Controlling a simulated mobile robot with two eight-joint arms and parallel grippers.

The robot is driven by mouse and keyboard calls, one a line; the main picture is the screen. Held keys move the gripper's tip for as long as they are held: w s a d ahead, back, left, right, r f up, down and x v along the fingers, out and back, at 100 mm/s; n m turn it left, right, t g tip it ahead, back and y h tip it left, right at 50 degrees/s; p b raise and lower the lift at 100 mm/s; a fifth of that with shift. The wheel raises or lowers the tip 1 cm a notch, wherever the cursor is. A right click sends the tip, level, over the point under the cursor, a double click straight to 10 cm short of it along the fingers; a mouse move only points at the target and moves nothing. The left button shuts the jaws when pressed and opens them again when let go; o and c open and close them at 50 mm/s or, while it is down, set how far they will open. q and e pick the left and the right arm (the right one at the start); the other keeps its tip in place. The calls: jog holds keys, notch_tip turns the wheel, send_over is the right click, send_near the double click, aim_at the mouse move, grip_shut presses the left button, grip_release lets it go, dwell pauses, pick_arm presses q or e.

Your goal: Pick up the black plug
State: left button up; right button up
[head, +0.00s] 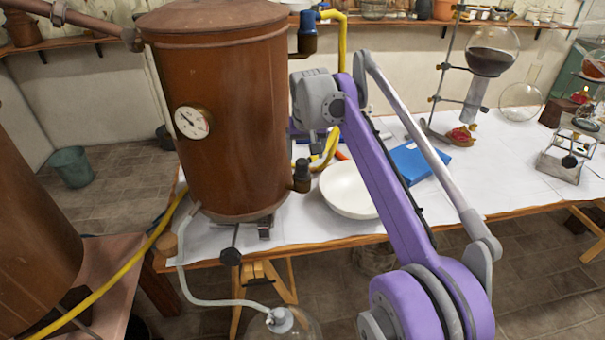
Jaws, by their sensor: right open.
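No thing shows clearly as a loose black plug. A black fitting (302,176) sticks out at the lower right side of the copper tank (225,120), beside the yellow hose. I cannot tell whether either is the plug. My right gripper (318,138) points down over the table, just right of the tank and above the black fitting. It is open, small in the picture and partly hidden by its own wrist. My left gripper is out of view.
The white-covered table (480,190) holds a white bowl (348,190), a blue box (412,162) and a stand with a round flask (492,50). A yellow hose (110,280) runs at left. A second copper vessel (35,240) stands at lower left. My right arm hides part of the table.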

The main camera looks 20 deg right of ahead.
aim_at(302, 162)
jog(key=shift+a+b+x, duration=0.15)
jog(key=shift+b+x, duration=0.1)
jog(key=shift+x, duration=1.15)
jog(key=shift+a+b+x, duration=0.2)
jog(key=shift+x, duration=1.2)
jog(key=shift+s, duration=0.1)
grip_shut()
